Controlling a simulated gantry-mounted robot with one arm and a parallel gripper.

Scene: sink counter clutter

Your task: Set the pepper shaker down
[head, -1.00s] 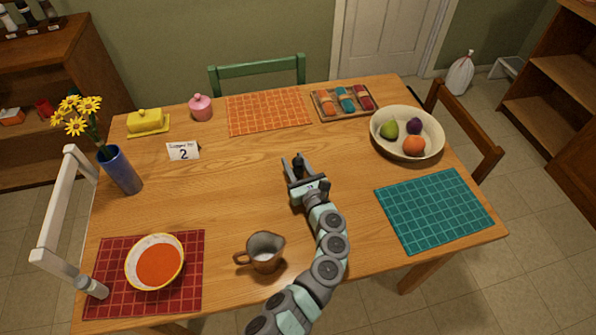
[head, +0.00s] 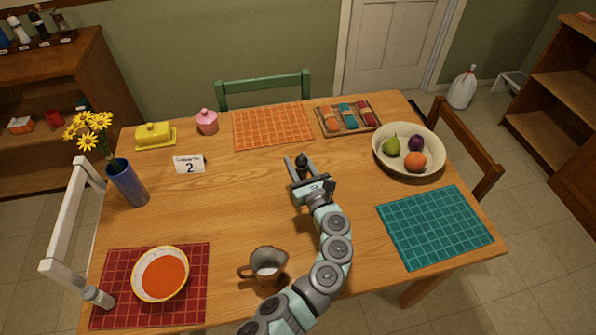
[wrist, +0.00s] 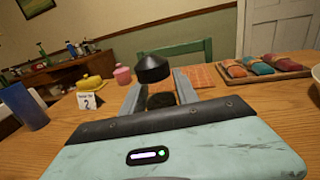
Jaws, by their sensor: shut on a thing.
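The pepper shaker (head: 302,160) is a small dark piece between the fingers of my gripper (head: 300,168), over the middle of the wooden table. In the wrist view its black rounded cap (wrist: 152,68) stands above the fingers, and a dark lower part shows between them. My gripper (wrist: 160,92) is shut on the shaker. The shaker's base is hidden, so I cannot tell whether it touches the table.
The orange placemat (head: 272,127) lies behind my gripper, with a tray (head: 347,117) of rolled cloths beside it. A fruit bowl (head: 385,165) stands to the right. A brown pitcher (head: 267,268) stands close to my arm. Bare wood (head: 235,200) lies left of my gripper.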

